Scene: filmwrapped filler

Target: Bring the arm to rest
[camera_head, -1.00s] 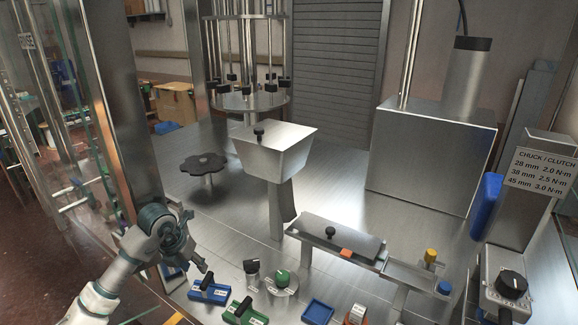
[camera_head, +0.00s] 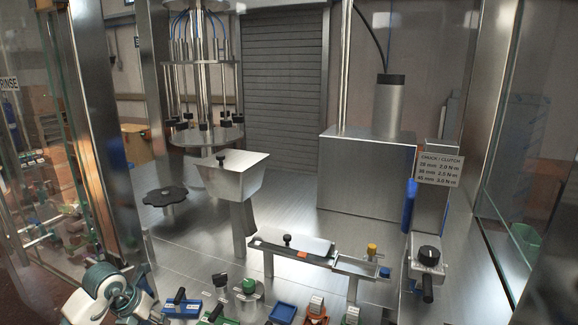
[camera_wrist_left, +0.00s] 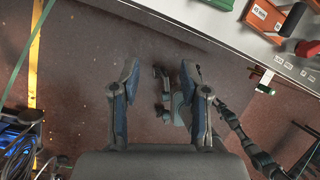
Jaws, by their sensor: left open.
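My left arm comes in at the lower left of the head view, low beside the front edge of the steel machine deck (camera_head: 300,215). The left gripper's fingers are hard to make out there. In the left wrist view the left gripper (camera_wrist_left: 160,92) is open, its two blue-padded fingers wide apart with nothing between them. Beyond the fingers is the dark reddish floor (camera_wrist_left: 90,75). My right gripper is not clearly seen in either view.
Blue and green handled parts (camera_head: 182,304) and a blue tray (camera_head: 282,313) line the deck's front edge. A hopper (camera_head: 235,175), a black knob wheel (camera_head: 167,196) and a control post (camera_head: 428,258) stand behind.

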